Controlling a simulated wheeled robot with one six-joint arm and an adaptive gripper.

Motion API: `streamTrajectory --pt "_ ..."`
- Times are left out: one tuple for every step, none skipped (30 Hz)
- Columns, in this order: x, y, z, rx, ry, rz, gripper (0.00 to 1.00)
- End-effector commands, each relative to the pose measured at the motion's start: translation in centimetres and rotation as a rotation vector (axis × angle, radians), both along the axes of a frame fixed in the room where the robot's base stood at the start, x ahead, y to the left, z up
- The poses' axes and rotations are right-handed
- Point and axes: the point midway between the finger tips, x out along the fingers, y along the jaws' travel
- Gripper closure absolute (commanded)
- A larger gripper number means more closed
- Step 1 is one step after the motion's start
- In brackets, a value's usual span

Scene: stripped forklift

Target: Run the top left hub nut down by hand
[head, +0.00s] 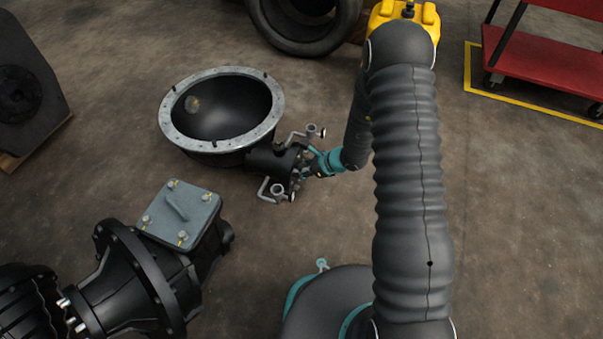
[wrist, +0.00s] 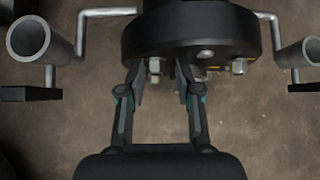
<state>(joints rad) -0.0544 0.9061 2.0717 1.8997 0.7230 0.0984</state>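The black round hub (wrist: 190,28) fills the top middle of the wrist view. A silver nut (wrist: 155,66) shows at its lower left and another nut (wrist: 239,66) at its lower right. A round bolt end (wrist: 205,55) sits between them. My gripper (wrist: 161,80) is open, its two fingers apart at the hub's lower edge. The left nut lies between the fingertips, nearer the left one; contact cannot be told. In the head view my gripper (head: 308,166) is at the hub end of the black housing (head: 262,158), and the nuts are too small to make out.
Grey bent-rod brackets with cups stand on both sides of the hub, left (wrist: 28,38) and right (wrist: 300,58). The housing's wide grey-rimmed bowl (head: 168,118) lies behind. A gearbox (head: 140,270) stands front left, a tyre (head: 305,45) at the back, a red cart (head: 545,60) back right.

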Motion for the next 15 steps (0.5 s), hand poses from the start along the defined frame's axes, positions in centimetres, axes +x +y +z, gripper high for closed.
streamTrajectory --pt "0.00 0.01 0.09 0.000 0.000 0.000 0.66" --pt "0.00 0.01 0.09 0.000 0.001 0.001 0.66" --pt "0.00 0.01 0.09 0.000 0.001 0.001 0.66" --pt "0.00 0.01 0.09 0.000 0.001 0.001 0.69" --pt "0.00 0.01 0.09 0.000 0.001 0.001 0.76" --pt "0.01 0.01 0.09 0.000 0.001 0.001 0.86" --pt "0.02 0.01 0.09 0.001 0.000 0.001 0.94" --pt "0.04 0.01 0.09 0.001 0.000 0.001 1.00" --pt "0.07 0.00 0.11 0.001 0.000 0.000 1.00" --pt "0.10 -0.01 0.12 0.001 -0.001 -0.001 1.00" --pt "0.13 -0.02 0.12 0.001 -0.001 -0.001 1.00" --pt "0.18 -0.03 0.14 0.001 -0.001 -0.002 1.00" --pt "0.22 -0.06 0.16 0.001 -0.002 -0.003 1.00" --pt "0.26 -0.08 0.22 0.002 0.000 -0.003 1.00" --pt "0.29 -0.10 0.37 0.004 0.005 -0.003 1.00"
